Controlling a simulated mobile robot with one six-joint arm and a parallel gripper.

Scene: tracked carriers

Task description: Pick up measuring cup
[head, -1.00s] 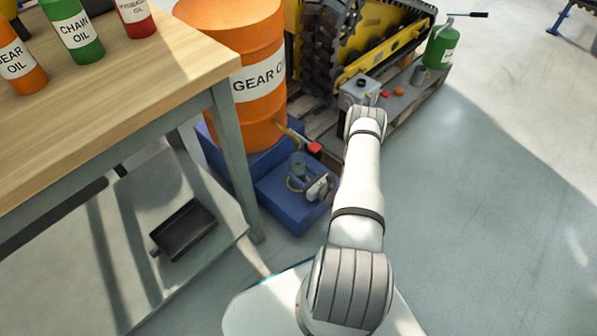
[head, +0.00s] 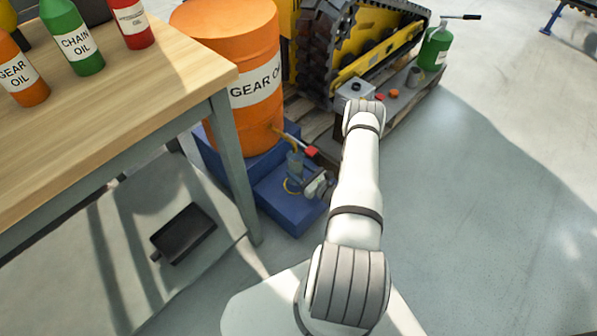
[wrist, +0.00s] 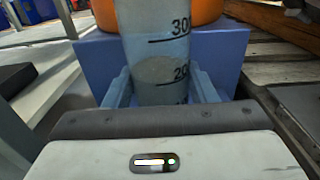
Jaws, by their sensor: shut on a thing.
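The measuring cup (head: 295,161) is a clear, bluish cylinder over the blue platform beside the orange drum, just below its tap. In the wrist view the cup (wrist: 157,45) stands upright, with black marks around 200 and 300; a pale oval surface shows near the 200 mark. My gripper (wrist: 160,90) is shut on the cup, with one blue-grey finger on each side of it. In the head view my gripper (head: 305,183) is at the cup's lower right. The cup's base is hidden, so I cannot tell whether it touches the platform.
The orange gear oil drum (head: 235,60) stands on the blue platform (head: 290,216), with a red-handled tap (head: 311,151) close to the cup. A workbench (head: 110,110) with oil bottles is at left, above a black tray (head: 184,234). A pallet and tracked machine (head: 385,60) stand behind. Floor at right is clear.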

